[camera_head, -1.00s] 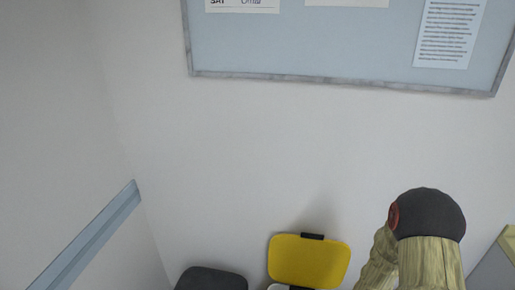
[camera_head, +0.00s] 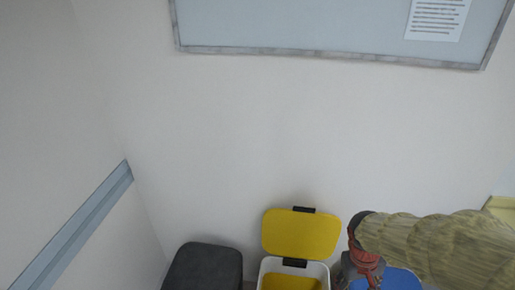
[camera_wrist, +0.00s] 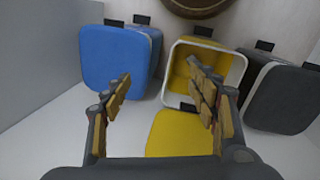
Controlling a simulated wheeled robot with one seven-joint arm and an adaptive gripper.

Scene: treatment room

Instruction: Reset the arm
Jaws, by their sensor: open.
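My gripper (camera_wrist: 160,80) is open and empty in the wrist view, with its two fingers spread wide. Between and beyond them are a blue-lidded bin (camera_wrist: 113,62) on the left and a white bin with a yellow inside (camera_wrist: 208,42) on the right, its yellow lid (camera_wrist: 180,135) swung open. In the head view my gripper (camera_head: 362,272) hangs down at the lower right, beside the open yellow bin (camera_head: 293,283), and its fingertips are not clear there. My arm reaches in from the right edge.
A dark grey bin (camera_head: 205,268) stands left of the yellow one, and it also shows in the wrist view (camera_wrist: 283,97). A blue lid (camera_head: 400,280) is partly behind my arm. A wall with a notice board (camera_head: 330,28) is behind, and a blue rail (camera_head: 75,230) runs along the left wall.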

